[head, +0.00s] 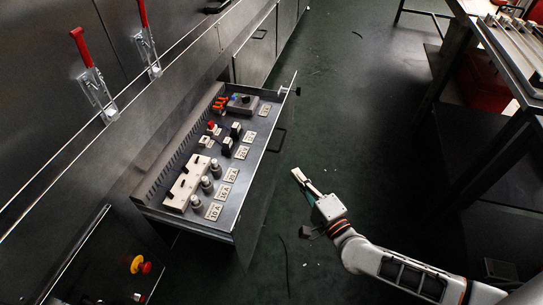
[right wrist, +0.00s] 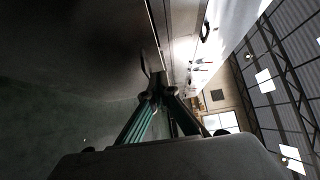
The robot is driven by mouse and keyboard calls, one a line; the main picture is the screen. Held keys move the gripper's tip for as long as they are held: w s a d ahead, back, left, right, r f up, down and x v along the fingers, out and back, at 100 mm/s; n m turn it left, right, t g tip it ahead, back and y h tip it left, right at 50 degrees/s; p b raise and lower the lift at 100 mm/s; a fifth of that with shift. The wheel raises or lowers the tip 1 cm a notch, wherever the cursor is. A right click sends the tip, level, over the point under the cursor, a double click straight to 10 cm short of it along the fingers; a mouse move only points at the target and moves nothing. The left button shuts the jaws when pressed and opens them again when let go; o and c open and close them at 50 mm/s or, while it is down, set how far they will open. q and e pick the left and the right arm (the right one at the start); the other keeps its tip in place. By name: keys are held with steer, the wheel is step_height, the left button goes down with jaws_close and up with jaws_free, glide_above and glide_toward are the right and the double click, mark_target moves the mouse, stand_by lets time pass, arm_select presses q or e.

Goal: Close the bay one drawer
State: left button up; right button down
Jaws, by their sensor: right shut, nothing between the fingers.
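The drawer (head: 236,209) stands pulled out from the grey cabinet wall in the head view. Its top carries labelled tiles, knobs and small switches. A dark bar handle (head: 281,139) is on its front face. My right gripper (head: 296,174) is shut and empty, out in front of the drawer front with its fingers pointing towards it, apparently a little apart from it. In the right wrist view the closed fingers (right wrist: 158,82) point at a dark surface; whether they touch it I cannot tell. My left gripper is not in view.
Red-handled clamps (head: 84,50) are mounted on the cabinet. A yellow and red button (head: 140,265) is at the lower left. A dark metal table (head: 452,62) stands at the right. Green floor (head: 340,110) between drawer and table is mostly clear.

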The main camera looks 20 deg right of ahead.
steer(key=b, duration=0.1)
glide_toward(266, 149)
steer(key=w+d, duration=0.2)
steer(key=w, duration=0.1)
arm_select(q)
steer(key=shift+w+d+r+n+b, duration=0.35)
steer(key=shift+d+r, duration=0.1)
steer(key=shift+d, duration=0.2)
arm_select(e)
steer(key=shift+w+a+r, duration=0.15)
steer(key=shift+w+a, duration=0.45)
steer(key=shift+a, duration=0.15)
steer(key=shift+w+a+r, duration=0.15)
steer(key=shift+w+a, duration=0.5)
steer(key=shift+a, duration=0.15)
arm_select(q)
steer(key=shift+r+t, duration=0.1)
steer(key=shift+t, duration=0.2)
